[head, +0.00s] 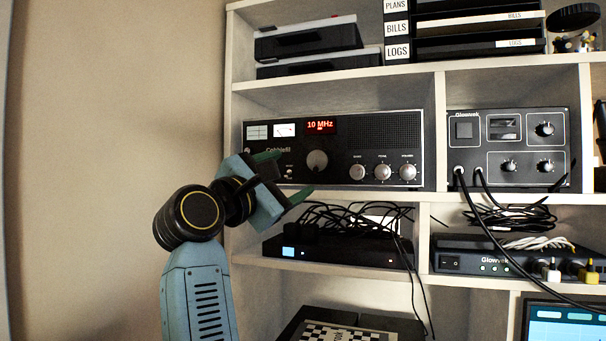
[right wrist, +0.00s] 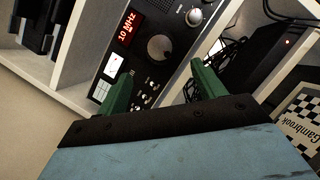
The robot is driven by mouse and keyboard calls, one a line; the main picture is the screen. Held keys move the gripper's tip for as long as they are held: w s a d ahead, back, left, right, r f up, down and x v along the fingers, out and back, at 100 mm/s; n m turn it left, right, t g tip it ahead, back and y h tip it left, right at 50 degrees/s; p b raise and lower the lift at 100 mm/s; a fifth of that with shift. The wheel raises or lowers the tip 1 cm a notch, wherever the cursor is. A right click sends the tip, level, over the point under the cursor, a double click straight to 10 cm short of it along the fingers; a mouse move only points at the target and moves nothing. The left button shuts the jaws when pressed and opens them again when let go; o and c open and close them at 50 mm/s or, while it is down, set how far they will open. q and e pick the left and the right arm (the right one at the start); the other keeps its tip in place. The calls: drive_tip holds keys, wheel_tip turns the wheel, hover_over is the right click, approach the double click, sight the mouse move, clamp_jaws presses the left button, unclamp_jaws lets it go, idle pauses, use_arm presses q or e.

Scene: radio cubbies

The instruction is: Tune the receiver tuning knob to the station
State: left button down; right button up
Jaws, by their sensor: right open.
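The receiver (head: 350,135) is a black-faced unit in the left middle cubby, with a red display (head: 321,125) reading "10 MHz". Its large grey tuning knob (head: 317,161) sits below the display; in the right wrist view the knob (right wrist: 159,47) lies beyond and between the fingers. My right gripper (head: 288,174) is in front of the receiver's lower left, just left of the knob in the head view. Its green fingers are apart and empty, and it also shows in the right wrist view (right wrist: 163,88). The fingers look clear of the knob. My left gripper is not in view.
Smaller knobs (head: 382,172) line the receiver's lower right. Below is a dark box (head: 330,250) with tangled black cables on it. A Glowvek unit (head: 508,150) with plugged cables fills the right cubby. The shelf's upright (head: 440,130) divides them. The wall at left is bare.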

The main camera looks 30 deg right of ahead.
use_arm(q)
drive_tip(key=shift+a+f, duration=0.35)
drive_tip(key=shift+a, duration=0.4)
use_arm(e)
drive_tip(key=v, duration=0.5)
drive_tip(key=shift+a+f, duration=0.1)
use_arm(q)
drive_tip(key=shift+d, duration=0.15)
